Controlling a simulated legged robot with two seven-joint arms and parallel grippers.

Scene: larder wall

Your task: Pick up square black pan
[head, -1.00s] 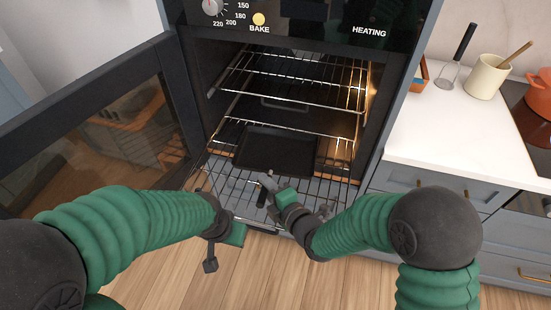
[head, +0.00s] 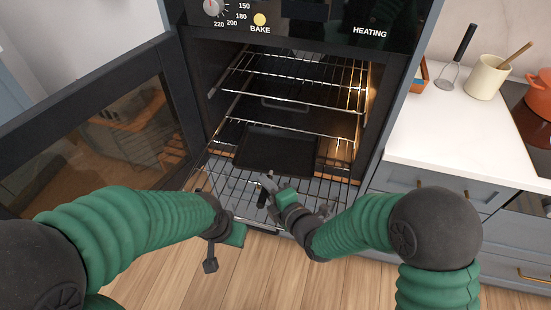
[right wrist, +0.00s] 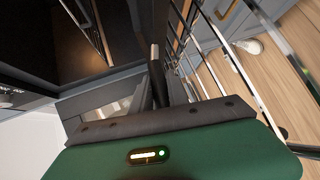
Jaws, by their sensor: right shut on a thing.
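The square black pan (head: 275,150) lies flat on a wire rack inside the open oven in the head view. My right gripper (head: 268,181) is at the pan's front edge, above the front bars of the rack.
The oven door (head: 95,130) stands open on the left. The lower rack (head: 335,192) reaches out toward me, with another rack (head: 300,92) above the pan. On the right, the white counter (head: 430,135) holds a cream utensil pot (head: 485,77) and a whisk (head: 450,75).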

